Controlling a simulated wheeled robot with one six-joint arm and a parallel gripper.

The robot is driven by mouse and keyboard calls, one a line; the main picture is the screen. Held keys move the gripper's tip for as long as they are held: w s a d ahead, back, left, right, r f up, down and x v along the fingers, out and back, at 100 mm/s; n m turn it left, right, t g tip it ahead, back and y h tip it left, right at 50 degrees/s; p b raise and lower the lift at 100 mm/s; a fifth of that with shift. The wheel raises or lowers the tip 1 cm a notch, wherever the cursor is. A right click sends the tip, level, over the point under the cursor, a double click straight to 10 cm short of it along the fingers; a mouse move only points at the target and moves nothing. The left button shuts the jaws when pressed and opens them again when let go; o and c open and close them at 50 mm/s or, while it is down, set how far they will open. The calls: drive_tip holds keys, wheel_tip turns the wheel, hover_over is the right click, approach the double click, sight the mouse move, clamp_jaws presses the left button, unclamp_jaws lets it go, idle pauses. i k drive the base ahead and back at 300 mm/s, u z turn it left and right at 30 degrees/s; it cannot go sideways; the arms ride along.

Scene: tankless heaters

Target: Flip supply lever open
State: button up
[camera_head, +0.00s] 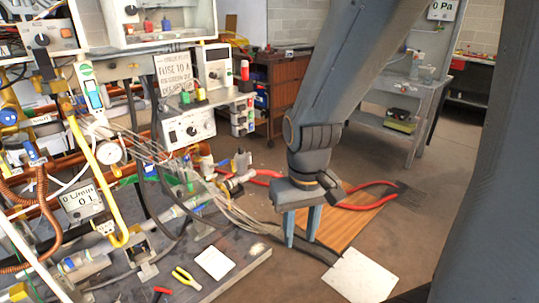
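My gripper (302,238) hangs from my arm right of the middle, pointing down. Its two blue fingers stand apart with nothing visible between them. It is in front of a wooden board on the floor, to the right of the workbench with the pipes. I cannot tell for sure which part is the supply lever. A small blue handle (32,153) sits on the pipework at the left, far from my gripper. Small valve fittings (238,168) are on the pipework left of my gripper. Long red handles (368,195) show on both sides of my gripper, which hides their middle.
The dark workbench (238,274) carries yellow pliers (186,278), a white card (214,262), and many hoses and cables. A control box (187,130) stands behind. A white sheet (360,277) lies on the floor at the lower right. The floor (410,235) beyond is mostly free.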

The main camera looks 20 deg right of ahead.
sight(227, 161)
drive_tip(key=z, duration=0.35)
drive_tip(key=i, duration=1.4)
drive_tip(key=u, duration=0.8)
drive_tip(key=k, duration=0.5)
drive_tip(key=u, duration=0.7)
drive_tip(key=i, duration=0.45)
drive_tip(key=u, duration=0.2)
